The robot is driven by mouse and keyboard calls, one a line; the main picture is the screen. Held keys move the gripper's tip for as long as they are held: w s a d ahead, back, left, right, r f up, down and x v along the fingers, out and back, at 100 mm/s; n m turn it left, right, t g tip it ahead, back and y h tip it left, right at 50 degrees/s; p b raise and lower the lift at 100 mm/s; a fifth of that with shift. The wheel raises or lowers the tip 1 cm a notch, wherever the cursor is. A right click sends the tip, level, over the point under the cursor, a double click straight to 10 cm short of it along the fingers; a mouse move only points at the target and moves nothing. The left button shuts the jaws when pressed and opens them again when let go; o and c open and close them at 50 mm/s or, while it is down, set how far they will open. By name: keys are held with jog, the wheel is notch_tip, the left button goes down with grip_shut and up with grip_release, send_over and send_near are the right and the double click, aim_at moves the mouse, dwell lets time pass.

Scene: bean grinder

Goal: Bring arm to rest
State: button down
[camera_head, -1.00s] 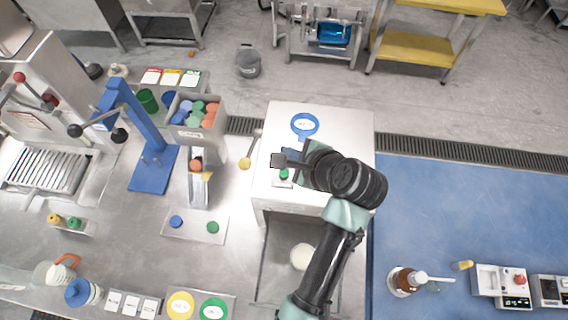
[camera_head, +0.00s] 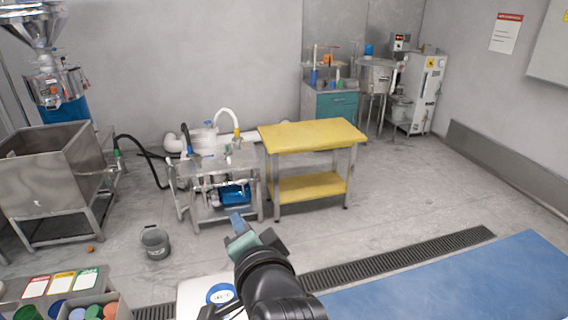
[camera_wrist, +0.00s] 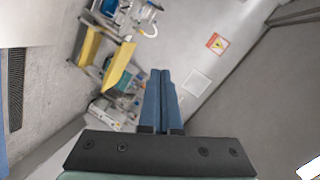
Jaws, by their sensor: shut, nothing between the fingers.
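My arm rises from the bottom middle of the head view, with its dark wrist joint near the white box. My gripper (camera_head: 237,222) is at the far end of the arm, above the floor in front of the metal pump bench. In the wrist view, my gripper's two blue fingers (camera_wrist: 161,84) lie side by side and touch, with nothing between them. The wrist view looks out into the room, tilted, with no work surface close to the fingers.
A yellow-topped table (camera_head: 312,136) and a pump bench (camera_head: 213,170) stand beyond the arm. A grey bucket (camera_head: 155,241) is on the floor at left. A bin of coloured caps (camera_head: 108,308) and a blue worktop (camera_head: 450,285) are near. The air around the gripper looks clear.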

jog(key=s+d+r+n+t+h+b, duration=0.1)
jog(key=d+r+n+t+b, duration=0.15)
jog(key=r, duration=0.35)
jog(key=s+d+r+n+t+h+b, duration=0.1)
jog(key=r+n+t, duration=0.15)
jog(key=r, duration=0.35)
jog(key=s+d+r+n+t+h+b, duration=0.3)
jog(key=s+r+t, duration=0.5)
jog(key=s+r, duration=0.5)
notch_tip(320, 180, up, 2)
jog(key=shift+s+d+n+t+b, duration=0.15)
jog(key=shift+d+n+t+b, duration=0.15)
jog(key=shift+d+n+b, duration=0.15)
